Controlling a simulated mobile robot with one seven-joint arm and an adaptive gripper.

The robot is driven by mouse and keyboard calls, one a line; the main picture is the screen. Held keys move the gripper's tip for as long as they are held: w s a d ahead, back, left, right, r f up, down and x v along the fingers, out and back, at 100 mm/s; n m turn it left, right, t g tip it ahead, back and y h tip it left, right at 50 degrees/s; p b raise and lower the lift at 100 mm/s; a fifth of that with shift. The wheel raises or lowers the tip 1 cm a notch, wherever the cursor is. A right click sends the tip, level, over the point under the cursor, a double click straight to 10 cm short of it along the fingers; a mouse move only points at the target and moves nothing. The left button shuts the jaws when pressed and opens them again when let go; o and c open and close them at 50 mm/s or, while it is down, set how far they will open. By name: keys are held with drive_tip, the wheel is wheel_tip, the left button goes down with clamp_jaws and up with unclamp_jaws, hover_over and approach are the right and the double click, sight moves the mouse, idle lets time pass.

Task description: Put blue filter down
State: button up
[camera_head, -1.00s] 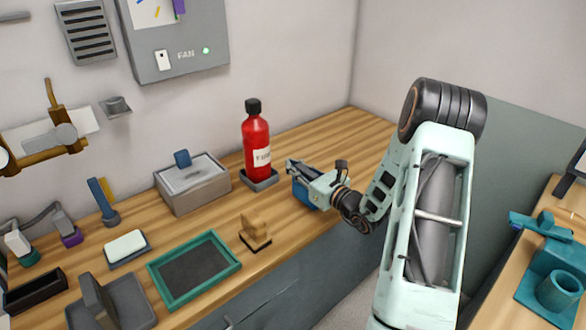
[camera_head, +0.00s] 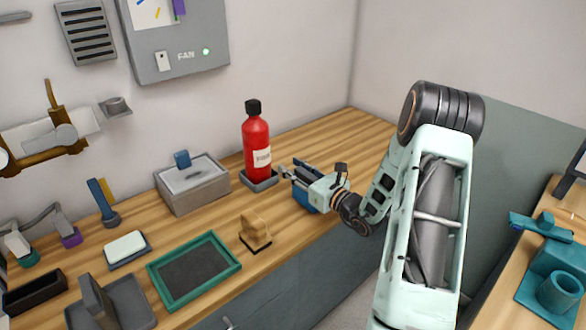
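A blue block-like piece (camera_head: 303,198), which I take for the blue filter, is on the wooden bench near its front edge, right of the red bottle. It is partly hidden by my gripper. My gripper (camera_head: 291,170) reaches in from the right, low over the bench, with its fingers above and around the blue piece's far side. The fingertips look spread apart and nothing shows between them. Whether a finger still touches the blue piece is hidden.
A red bottle (camera_head: 257,143) stands in a dark tray (camera_head: 259,180) just left of my fingertips. A wooden stamp-like block (camera_head: 255,232), a green-framed tray (camera_head: 194,268) and a grey box (camera_head: 193,184) lie further left. The bench behind my gripper is clear.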

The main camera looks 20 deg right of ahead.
drive_tip(key=v, duration=1.1)
drive_tip(key=shift+o, duration=0.5)
drive_tip(key=shift+s+d, duration=0.15)
drive_tip(key=shift+s, duration=0.15)
drive_tip(key=shift+s+r+p, duration=0.2)
drive_tip(key=shift+r+p, duration=0.15)
drive_tip(key=w+f+g+p, duration=0.1)
drive_tip(key=w, duration=0.1)
drive_tip(key=w+a+f+g+h+p, duration=0.1)
drive_tip(key=w, duration=0.1)
drive_tip(key=w+a+f+g+p, duration=0.1)
drive_tip(key=w+g, duration=0.1)
drive_tip(key=shift+a+f+h+p, duration=0.15)
drive_tip(key=shift+f+h+p, duration=0.15)
drive_tip(key=shift+f, duration=0.1)
clamp_jaws()
